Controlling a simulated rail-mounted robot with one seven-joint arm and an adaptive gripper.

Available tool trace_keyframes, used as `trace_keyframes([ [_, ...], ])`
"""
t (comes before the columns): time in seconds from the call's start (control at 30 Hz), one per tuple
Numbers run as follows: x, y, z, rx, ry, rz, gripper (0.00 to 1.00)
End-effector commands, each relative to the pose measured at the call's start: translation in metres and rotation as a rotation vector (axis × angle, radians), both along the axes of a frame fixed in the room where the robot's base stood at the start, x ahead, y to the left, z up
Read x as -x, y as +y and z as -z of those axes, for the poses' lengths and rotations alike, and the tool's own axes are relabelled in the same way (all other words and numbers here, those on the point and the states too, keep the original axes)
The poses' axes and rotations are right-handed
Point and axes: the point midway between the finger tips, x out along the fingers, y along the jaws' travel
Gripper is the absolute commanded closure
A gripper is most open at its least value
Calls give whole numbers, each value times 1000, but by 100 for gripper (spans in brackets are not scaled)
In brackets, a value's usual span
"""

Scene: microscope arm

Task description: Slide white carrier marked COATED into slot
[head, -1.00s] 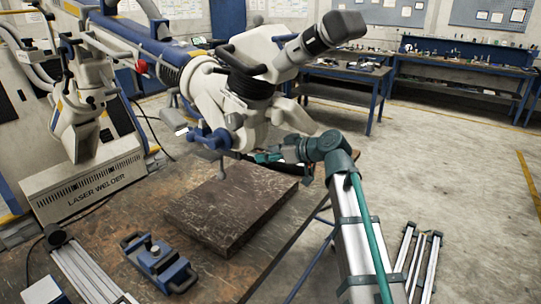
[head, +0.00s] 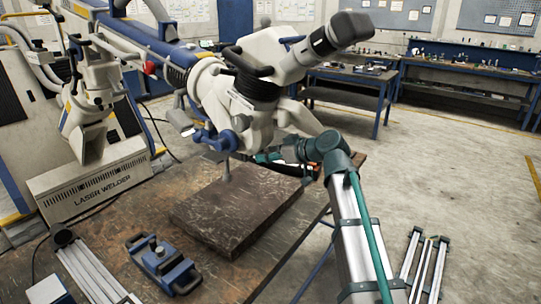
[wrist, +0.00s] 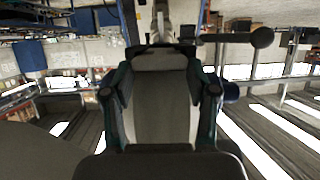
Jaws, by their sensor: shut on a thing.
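The pale microscope head (head: 270,60), with dark eyepieces and a blue knob (head: 220,140), hangs over the dark block on the table. My gripper (head: 270,156) is beside the lower right of the microscope body. It is small and partly merged with the microscope in the head view. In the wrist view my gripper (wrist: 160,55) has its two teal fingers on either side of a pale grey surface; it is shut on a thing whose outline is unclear. No COATED marking can be read in either view, and I cannot make out the slot.
A dark rectangular block (head: 240,208) lies on the brown table below the microscope. A blue clamp fixture (head: 162,264) and metal rails (head: 90,268) lie at front left. The laser welder (head: 92,185) stands at left. Open floor (head: 440,170) is at right.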

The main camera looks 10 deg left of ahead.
Motion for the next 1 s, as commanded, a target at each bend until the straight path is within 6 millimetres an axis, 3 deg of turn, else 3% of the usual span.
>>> trace_keyframes([
  [0.03, -1, 1, -1, -3, -1, 0, 39],
  [0.2, 0, 1, -1, -3, -1, 0, 13],
  [0.67, 1, -1, -1, -1, 0, 0, 13],
  [0.83, 8, -13, -6, -1, 0, 0, 13],
  [1.0, 21, -39, -18, -2, -2, 2, 13],
])
